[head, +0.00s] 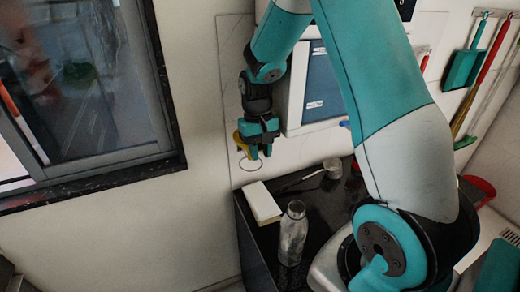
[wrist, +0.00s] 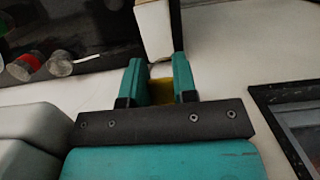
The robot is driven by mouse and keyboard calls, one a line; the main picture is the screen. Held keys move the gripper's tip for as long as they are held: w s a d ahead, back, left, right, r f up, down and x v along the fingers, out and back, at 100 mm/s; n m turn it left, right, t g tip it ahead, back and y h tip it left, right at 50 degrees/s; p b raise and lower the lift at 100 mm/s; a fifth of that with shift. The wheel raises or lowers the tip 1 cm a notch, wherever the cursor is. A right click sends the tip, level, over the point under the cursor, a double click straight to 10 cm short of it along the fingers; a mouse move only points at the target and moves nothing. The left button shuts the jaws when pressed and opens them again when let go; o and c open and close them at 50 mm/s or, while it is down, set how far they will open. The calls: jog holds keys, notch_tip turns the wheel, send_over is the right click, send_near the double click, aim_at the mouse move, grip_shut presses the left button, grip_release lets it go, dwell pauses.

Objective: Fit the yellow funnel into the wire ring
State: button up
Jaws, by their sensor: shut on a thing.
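My gripper (head: 260,152) is raised near the white wall, pointing down, with its fingers closed on the yellow funnel (head: 240,143). The funnel shows at the left side of the fingers in the head view, and the rest of it is hidden by them. In the wrist view, a yellow patch of the funnel (wrist: 160,92) lies between the two teal fingers of my gripper (wrist: 155,75). The thin dark wire ring (head: 243,168) is just below the funnel in the head view. The funnel appears above the ring, but the exact gap cannot be told. I cannot make out the ring in the wrist view.
A black counter (head: 325,210) stands below and to the right. A dark-framed window (head: 90,80) is at the left. A blue-fronted box (head: 322,88) is on the wall behind.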

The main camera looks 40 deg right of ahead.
notch_tip(320, 180, down, 6)
jog(key=b, duration=0.3)
dwell(0.4)
jog(key=o, duration=1)
jog(key=w+r+b, duration=0.1)
jog(key=r, duration=0.4)
jog(key=r+b, duration=0.1)
jog(key=r, duration=0.5)
jog(key=w+r+b, duration=0.1)
jog(key=r, duration=0.5)
jog(key=shift+w+d, duration=0.3)
jog(key=shift+d, duration=0.05)
